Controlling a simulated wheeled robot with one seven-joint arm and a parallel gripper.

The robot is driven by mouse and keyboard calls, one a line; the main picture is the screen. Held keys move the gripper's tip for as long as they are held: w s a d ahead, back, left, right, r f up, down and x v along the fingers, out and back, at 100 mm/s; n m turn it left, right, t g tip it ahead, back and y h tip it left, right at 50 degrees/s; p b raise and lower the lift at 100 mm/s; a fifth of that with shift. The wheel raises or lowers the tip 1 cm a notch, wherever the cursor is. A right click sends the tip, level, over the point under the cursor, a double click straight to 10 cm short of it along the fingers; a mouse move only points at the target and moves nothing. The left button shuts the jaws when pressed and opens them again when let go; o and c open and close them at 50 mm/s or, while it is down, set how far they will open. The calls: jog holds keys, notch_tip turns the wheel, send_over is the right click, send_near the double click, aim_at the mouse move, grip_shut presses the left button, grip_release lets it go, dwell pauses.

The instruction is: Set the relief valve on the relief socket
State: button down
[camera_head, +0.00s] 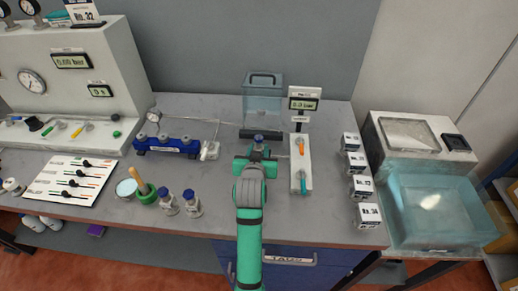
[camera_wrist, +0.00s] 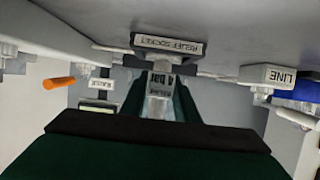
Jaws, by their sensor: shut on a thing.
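My gripper (camera_head: 258,153) is low over the middle of the bench, shut on the relief valve. The valve's blue cap (camera_head: 259,139) shows just beyond the green fingers in the head view. In the wrist view, my gripper (camera_wrist: 160,108) has the pale, lettered valve body (camera_wrist: 160,84) between its dark green fingers. A plate reading RELIEF SOCKET (camera_wrist: 168,45) lies upside down just beyond the valve, close in line with it. The socket itself is hidden behind the valve and the plate. I cannot tell whether the valve touches it.
A white block with orange and teal handles (camera_head: 302,165) stands close to the right of my gripper. A blue rack (camera_head: 176,142) and small fitting (camera_head: 210,151) are left. A clear tank (camera_head: 262,100) stands behind. Two blue-capped valves (camera_head: 180,204) stand front left. Numbered boxes (camera_head: 360,188) line the right.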

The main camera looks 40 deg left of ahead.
jog(key=c, duration=1.6)
grip_release()
jog(key=shift+a, duration=0.1)
jog(key=shift+c, duration=0.2)
jog(key=shift+f, duration=0.1)
jog(key=shift+v, duration=5.6)
jog(key=shift+f, duration=0.1)
